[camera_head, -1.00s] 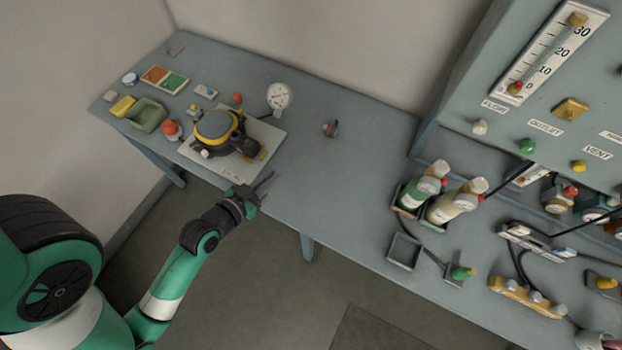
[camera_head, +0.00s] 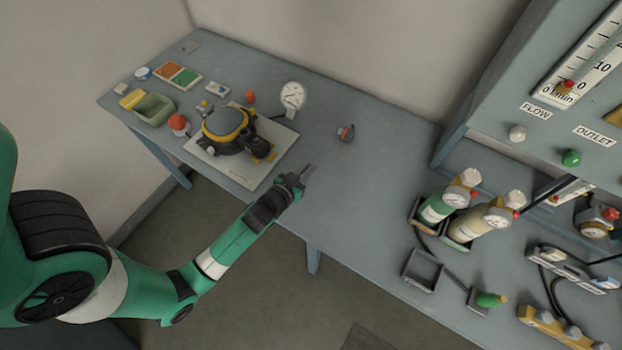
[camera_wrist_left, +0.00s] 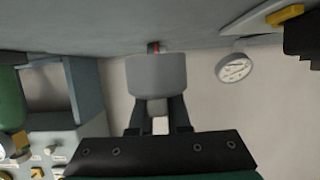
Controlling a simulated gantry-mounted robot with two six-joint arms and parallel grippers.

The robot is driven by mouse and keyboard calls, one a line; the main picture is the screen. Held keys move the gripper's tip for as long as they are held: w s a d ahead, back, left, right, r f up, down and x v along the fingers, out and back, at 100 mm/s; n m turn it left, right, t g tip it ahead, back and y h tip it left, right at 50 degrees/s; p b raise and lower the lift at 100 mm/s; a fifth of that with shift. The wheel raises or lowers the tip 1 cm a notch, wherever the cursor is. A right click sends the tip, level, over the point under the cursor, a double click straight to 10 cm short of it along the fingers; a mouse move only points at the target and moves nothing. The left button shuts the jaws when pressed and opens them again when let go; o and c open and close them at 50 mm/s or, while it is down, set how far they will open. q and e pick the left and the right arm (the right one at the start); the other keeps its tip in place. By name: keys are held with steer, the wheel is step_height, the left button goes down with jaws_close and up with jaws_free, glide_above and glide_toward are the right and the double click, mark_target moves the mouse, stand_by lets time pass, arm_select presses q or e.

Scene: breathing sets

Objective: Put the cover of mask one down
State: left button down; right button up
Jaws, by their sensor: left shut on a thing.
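My left gripper (camera_head: 298,181) is over the front edge of the table, right of the white board. In the left wrist view it is shut on a flat grey piece with rounded corners, which looks like the cover (camera_wrist_left: 157,74). In the head view only a thin dark edge shows at the fingertips. A black and yellow mask (camera_head: 228,130) with a grey-blue front lies on the white board (camera_head: 238,172). Which mask is mask one I cannot tell. My right gripper is not in view.
A round gauge (camera_head: 293,96) stands behind the board. A small red and dark object (camera_head: 346,133) lies to its right. A green bin (camera_head: 154,108) and a red knob (camera_head: 178,122) are at left.

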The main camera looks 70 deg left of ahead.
arm_select(q)
steer(key=shift+w+a+f, duration=0.1)
steer(key=shift+w+f, duration=0.45)
steer(key=shift+f, duration=0.1)
steer(key=f+b, duration=0.1)
steer(key=f, duration=0.1)
steer(key=shift+w+f+b, duration=0.2)
steer(key=shift+f+b, duration=0.2)
steer(key=shift+f, duration=0.35)
steer(key=shift+s+r, duration=0.1)
